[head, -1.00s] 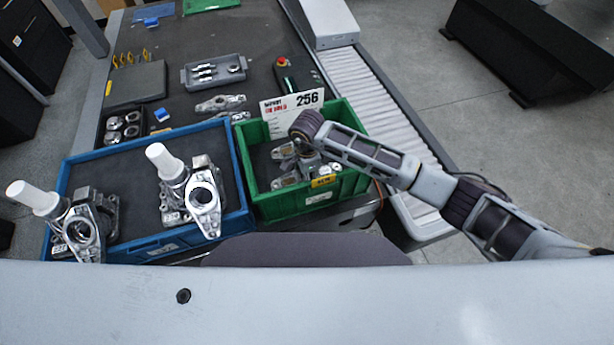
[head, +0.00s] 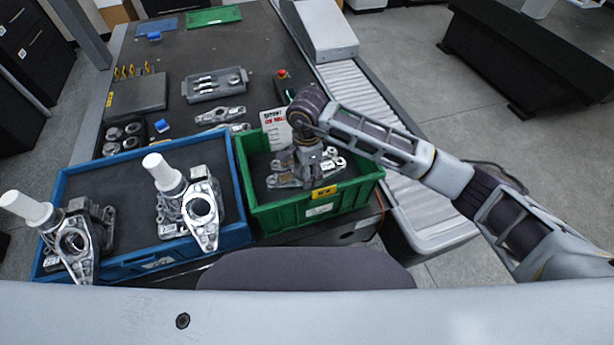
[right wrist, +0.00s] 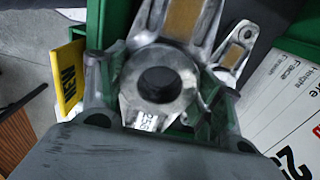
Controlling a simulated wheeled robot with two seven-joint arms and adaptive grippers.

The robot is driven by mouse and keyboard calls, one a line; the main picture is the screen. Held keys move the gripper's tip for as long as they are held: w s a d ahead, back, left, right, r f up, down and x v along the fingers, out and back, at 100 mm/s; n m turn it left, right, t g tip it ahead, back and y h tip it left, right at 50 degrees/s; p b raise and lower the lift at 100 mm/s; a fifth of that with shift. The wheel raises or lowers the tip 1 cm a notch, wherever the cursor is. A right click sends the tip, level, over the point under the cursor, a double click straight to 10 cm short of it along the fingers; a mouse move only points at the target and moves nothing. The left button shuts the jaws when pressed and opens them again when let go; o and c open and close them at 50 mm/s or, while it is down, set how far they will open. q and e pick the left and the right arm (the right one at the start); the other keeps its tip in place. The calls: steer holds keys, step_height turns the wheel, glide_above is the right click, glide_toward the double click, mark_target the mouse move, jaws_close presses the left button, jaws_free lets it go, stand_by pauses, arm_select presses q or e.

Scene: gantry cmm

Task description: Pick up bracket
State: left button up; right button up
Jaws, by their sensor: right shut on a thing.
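Silvery metal brackets (head: 288,181) lie in the green bin (head: 318,208). My right gripper (head: 309,171) reaches down into this bin from above. In the right wrist view, its fingers (right wrist: 160,98) stand on both sides of a bracket (right wrist: 163,78) with a round bored boss, and they are shut on it. Another bracket arm (right wrist: 238,47) shows beside it. The head view hides much of the held bracket behind the gripper, and I cannot tell whether it is clear of the bin floor. My left gripper is not in view.
A blue bin (head: 120,158) stands left of the green one, holding larger castings (head: 196,208) with white cylinders. A printed sign (head: 275,130) stands at the green bin's back edge. A grey tray (head: 215,86) lies behind. A roller conveyor (head: 362,100) runs along the right.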

steer(key=shift+r, duration=0.5)
step_height(320, 180, up, 7)
steer(key=shift+p, duration=0.35)
stand_by(0.8)
